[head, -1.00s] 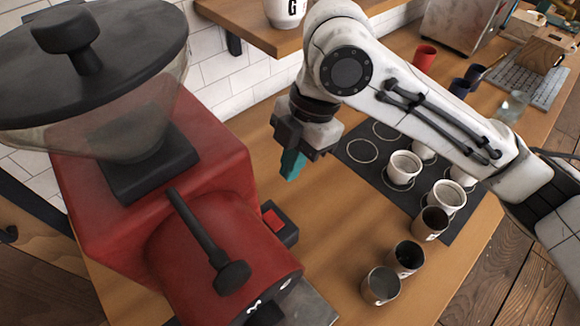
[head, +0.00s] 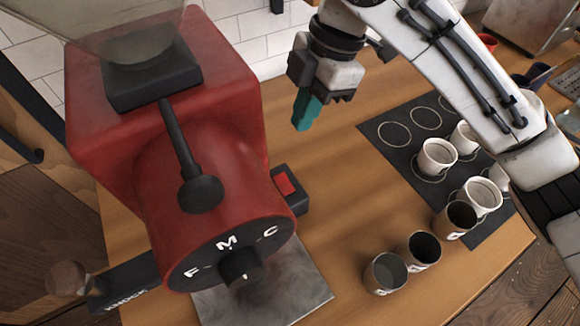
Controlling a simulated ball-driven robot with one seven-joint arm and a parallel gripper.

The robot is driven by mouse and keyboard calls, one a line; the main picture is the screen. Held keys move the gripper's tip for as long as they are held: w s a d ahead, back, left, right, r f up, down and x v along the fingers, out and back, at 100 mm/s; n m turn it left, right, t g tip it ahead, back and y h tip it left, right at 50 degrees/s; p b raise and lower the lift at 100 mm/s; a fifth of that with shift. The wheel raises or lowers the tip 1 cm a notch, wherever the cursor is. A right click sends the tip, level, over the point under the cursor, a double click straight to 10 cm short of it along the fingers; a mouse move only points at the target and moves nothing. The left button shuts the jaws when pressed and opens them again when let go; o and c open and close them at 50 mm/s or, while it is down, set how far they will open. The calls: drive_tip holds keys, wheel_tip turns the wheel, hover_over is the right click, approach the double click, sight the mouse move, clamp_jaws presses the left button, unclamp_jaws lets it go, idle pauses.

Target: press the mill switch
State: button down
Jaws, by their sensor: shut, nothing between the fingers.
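The mill (head: 175,120) is a large red machine on the left, with a black lever and a dial marked F, M and C on its front. The mill switch (head: 286,183) is a red rocker in a black housing on the counter, against the mill's right side. My gripper (head: 303,112) has teal fingertips that are shut and empty. It hangs pointing down above the counter, higher in the picture than the switch and slightly right of it, apart from it. Nothing hides the switch.
Several white and dark cups (head: 438,155) stand on and beside a black mat (head: 385,147) at the right. A metal plate (head: 300,285) lies below the dial. A knock box (head: 130,285) is at lower left. The counter (head: 340,195) between switch and cups is clear.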

sight(282, 178)
drive_tip(key=x, duration=0.4)
drive_tip(key=p+x, duration=0.1)
drive_tip(key=x, duration=0.8)
drive_tip(key=shift+w+d+f+p, duration=0.15)
drive_tip(key=shift+w+d+p, duration=0.15)
drive_tip(key=shift+d, duration=0.05)
drive_tip(key=shift+f, duration=0.4)
